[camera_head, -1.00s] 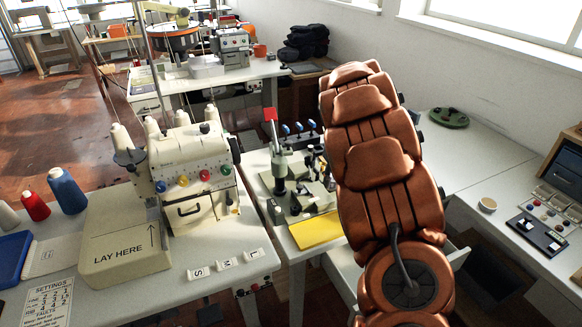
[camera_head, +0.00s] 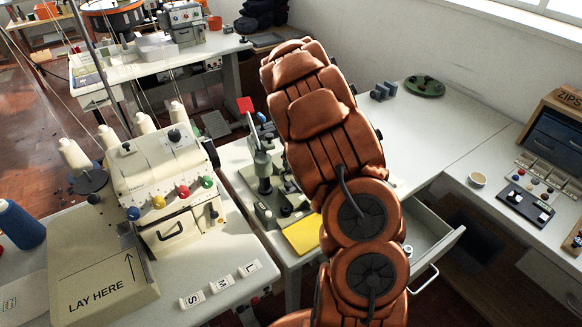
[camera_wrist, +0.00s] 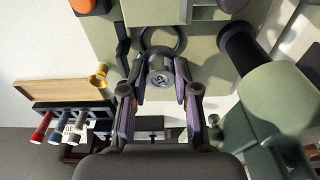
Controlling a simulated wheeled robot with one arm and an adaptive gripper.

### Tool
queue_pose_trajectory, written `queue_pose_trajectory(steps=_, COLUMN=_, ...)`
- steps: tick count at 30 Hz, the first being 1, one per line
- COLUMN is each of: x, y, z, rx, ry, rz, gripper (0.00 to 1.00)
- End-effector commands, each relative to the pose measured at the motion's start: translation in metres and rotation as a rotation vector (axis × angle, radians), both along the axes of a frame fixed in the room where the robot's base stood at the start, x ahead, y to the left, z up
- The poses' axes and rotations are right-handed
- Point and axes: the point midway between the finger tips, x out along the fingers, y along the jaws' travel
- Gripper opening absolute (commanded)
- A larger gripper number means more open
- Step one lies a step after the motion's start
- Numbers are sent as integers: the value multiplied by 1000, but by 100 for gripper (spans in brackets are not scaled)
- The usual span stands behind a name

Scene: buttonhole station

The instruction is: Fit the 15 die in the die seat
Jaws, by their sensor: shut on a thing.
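The 15 die (camera_wrist: 159,79) is a small grey cylinder with "15" on its end face, in the middle of the wrist view. My gripper (camera_wrist: 160,84) is shut on it, one fingertip on each side. A dark ring (camera_wrist: 160,36) shows just beyond the die in that view. I cannot tell whether this ring is the die seat, or whether the die touches it. The green press (camera_head: 264,165) with a red-topped lever stands on the middle table in the head view. Its green body (camera_wrist: 270,100) fills the right of the wrist view. My arm hides my gripper in the head view.
A rack with red, blue and white handled tools (camera_wrist: 62,122) is at the left of the wrist view, near a brass piece (camera_wrist: 99,76). A yellow pad (camera_head: 302,234) lies before the press. A drawer (camera_head: 440,258) stands open at right. The cream machine (camera_head: 165,180) stands left.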

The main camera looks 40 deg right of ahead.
Motion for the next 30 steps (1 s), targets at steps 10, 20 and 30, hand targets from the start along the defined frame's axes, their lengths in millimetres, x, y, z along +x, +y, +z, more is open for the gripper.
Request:
queue_pose_trajectory(steps=10, x=-1, y=2, z=-32, rx=2, ry=5, rz=2, gripper=0)
queue_pose_trajectory(steps=20, x=0, y=1, z=-40, rx=1, ry=1, rz=1, gripper=0)
queue_pose_trajectory(steps=30, x=0, y=1, z=-46, rx=1, ry=1, rz=1, gripper=34)
